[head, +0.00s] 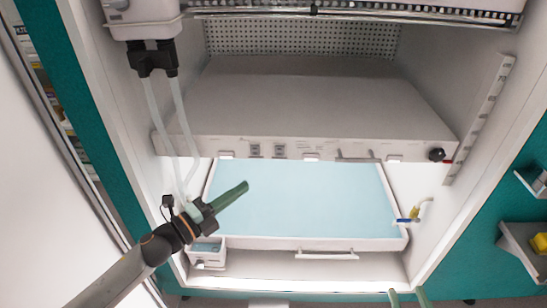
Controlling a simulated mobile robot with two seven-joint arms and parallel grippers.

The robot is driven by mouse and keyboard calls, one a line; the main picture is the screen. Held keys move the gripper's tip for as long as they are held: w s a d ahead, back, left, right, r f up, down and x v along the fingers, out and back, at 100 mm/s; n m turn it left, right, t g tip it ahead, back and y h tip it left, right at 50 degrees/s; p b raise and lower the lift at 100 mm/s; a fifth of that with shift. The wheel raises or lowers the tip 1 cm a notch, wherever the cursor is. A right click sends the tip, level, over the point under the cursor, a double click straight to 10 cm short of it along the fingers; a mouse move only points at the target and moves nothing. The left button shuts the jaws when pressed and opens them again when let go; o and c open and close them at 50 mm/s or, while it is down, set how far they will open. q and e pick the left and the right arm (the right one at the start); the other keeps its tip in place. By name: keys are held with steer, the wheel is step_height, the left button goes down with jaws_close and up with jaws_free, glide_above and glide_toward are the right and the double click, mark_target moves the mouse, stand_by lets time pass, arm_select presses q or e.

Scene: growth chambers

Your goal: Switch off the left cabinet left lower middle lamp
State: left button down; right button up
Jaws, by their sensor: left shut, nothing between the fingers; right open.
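The cabinet stands open in the head view. Its shelf (315,110) has a white front edge with two small switches, a left switch (255,149) and a right switch (279,150). The space under the shelf is brightly lit; the lamp itself is hidden beneath the shelf, and I cannot tell which switch belongs to it. My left gripper (244,186) is shut and empty, its green fingers in front of the lower space, below and left of the switches and apart from them. Only the green fingertips of my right gripper (407,296) show at the bottom edge, spread open.
A white pump-like box (143,20) with clear tubes hangs at the upper left, its tubes running down beside my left gripper. A pale blue tray (395,228) lies below the shelf. A black knob (437,154) and a yellow-blue valve (412,215) are at the right.

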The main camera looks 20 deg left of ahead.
arm_select(q)
steer(key=b, duration=0.1)
glide_toward(283, 149)
steer(key=d+x, duration=0.1)
steer(key=x, duration=0.4)
steer(key=shift+w+a+f, duration=0.1)
steer(key=shift+w+a, duration=0.2)
steer(key=shift+w, duration=0.05)
arm_select(e)
step_height(283, 149, up, 7)
steer(key=n+t+y, duration=0.1)
steer(key=t, duration=0.1)
steer(key=shift+w+a+t, duration=0.15)
steer(key=shift+w+t, duration=0.05)
steer(key=shift+t, duration=0.1)
